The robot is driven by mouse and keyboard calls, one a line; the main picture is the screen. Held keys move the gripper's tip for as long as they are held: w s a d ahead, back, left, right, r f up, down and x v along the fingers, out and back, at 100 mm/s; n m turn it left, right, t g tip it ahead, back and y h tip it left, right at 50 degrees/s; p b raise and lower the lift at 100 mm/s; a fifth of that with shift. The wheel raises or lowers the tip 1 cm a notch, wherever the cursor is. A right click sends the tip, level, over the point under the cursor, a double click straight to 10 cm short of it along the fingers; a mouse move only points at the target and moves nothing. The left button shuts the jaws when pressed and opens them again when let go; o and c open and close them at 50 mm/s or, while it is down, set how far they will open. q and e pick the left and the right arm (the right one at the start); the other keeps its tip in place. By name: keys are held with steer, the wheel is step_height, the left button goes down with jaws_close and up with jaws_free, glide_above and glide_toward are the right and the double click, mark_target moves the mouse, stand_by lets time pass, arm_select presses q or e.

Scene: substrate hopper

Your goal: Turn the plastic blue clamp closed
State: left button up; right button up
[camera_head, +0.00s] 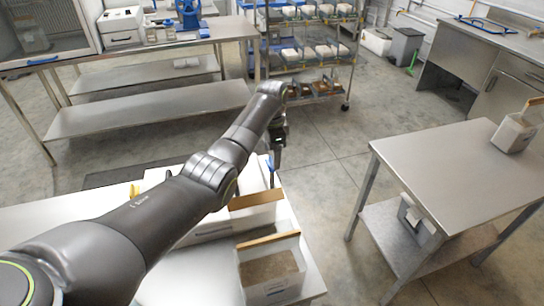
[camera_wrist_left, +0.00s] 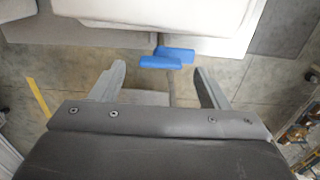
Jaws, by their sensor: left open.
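The blue clamp (camera_wrist_left: 167,58) shows in the left wrist view as two short blue pieces on a thin grey stem, just below a white housing (camera_wrist_left: 165,15). In the head view a small bit of blue (camera_head: 270,171) shows under my left gripper (camera_head: 277,157), mostly hidden by the gripper and arm. In the left wrist view my left gripper (camera_wrist_left: 159,72) is open, with one finger on each side of the clamp's line. The clamp appears beyond the fingertips, and I see no contact. My right gripper is not in view.
Two open-topped boxes (camera_head: 270,272) stand at the near white bench's right end. A steel table (camera_head: 450,165) with a white container (camera_head: 514,134) is to the right. A wire rack (camera_head: 315,60) stands behind. The floor between the bench and the steel table is clear.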

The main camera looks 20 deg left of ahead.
mark_target(271, 163)
arm_select(q)
steer(key=shift+f, duration=1.3)
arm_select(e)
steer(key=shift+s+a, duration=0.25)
arm_select(q)
steer(key=c, duration=1)
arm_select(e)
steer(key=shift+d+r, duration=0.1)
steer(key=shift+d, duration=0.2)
